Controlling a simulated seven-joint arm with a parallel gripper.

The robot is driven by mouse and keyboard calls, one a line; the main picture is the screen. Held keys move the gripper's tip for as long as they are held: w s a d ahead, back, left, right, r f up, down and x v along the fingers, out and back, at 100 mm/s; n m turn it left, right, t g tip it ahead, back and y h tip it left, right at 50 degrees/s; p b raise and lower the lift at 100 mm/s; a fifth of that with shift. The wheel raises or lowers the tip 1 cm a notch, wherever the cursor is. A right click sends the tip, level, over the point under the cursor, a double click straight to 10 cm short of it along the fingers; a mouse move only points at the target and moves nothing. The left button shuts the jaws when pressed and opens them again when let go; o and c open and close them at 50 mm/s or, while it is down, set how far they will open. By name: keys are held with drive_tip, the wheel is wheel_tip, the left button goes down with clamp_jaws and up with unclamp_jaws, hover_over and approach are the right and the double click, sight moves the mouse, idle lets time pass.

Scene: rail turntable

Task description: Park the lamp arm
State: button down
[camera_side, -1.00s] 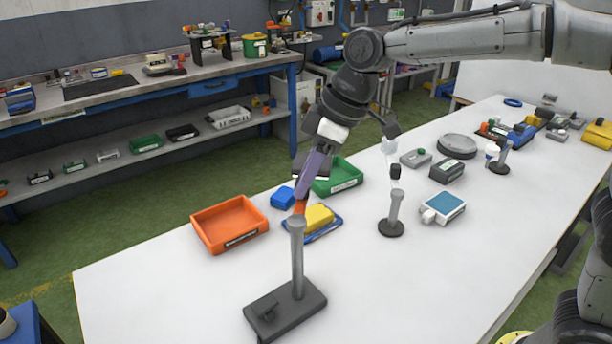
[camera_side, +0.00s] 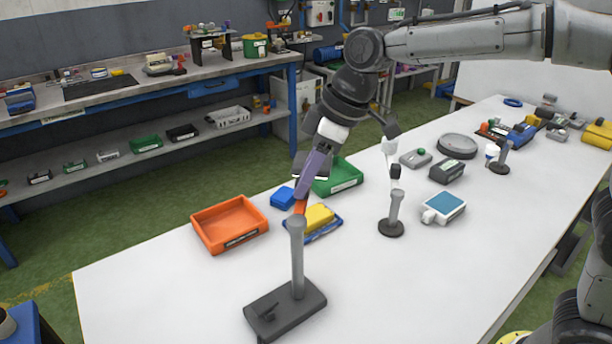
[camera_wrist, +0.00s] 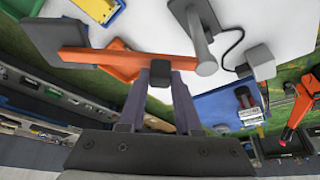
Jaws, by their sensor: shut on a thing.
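The lamp arm is an orange bar (camera_wrist: 120,62) on top of a grey post (camera_side: 297,265) with a dark rectangular base (camera_side: 270,318). In the wrist view the bar runs left from the post (camera_wrist: 203,45) to a dark grey block (camera_wrist: 58,42) at its far end. My gripper (camera_wrist: 160,78) is shut on a small black knob (camera_wrist: 160,73) at the bar's middle. In the side view my gripper (camera_side: 302,195) points down at the bar's short visible orange part (camera_side: 300,206), just above the post; the rest of the bar is hidden or seen end-on.
An orange tray (camera_side: 207,243), a blue tray (camera_side: 335,226) with a yellow block (camera_side: 318,217) and a green bin (camera_side: 348,186) lie behind the post. A short grey post (camera_side: 394,207) on a round foot stands to the right. The front table area is clear.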

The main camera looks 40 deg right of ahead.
drive_tip(key=a+n+g, duration=0.6)
drive_tip(key=a+n, duration=0.3)
drive_tip(key=n, duration=0.9)
drive_tip(key=shift+w+r, duration=0.15)
drive_tip(key=shift+w, duration=0.3)
idle(0.5)
drive_tip(key=c, duration=0.6)
unclamp_jaws()
drive_tip(key=shift+g, duration=0.3)
